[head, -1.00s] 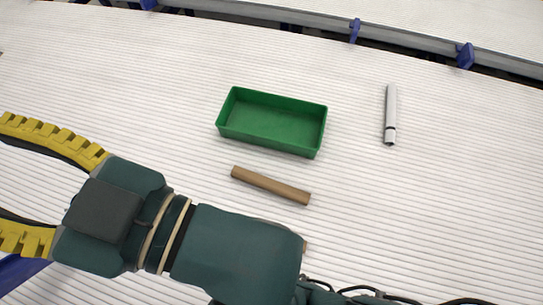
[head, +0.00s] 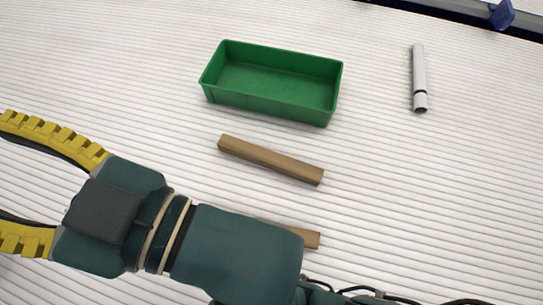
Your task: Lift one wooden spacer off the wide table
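One wooden spacer (head: 270,160), a brown square-edged stick, lies on the white ribbed table (head: 430,190) just in front of a green tray. A second wooden spacer (head: 311,238) lies nearer to me, and only its right end shows past my dark green arm. My arm crosses the lower left of the head view. My gripper and its fingers cannot be made out in this view, so its opening and its distance from the spacers are hidden.
The green tray (head: 272,113) is empty and stands behind the spacers. A grey-white pipe (head: 419,75) with a dark band lies at the upper right. A rail with a blue bracket (head: 502,14) runs along the far edge.

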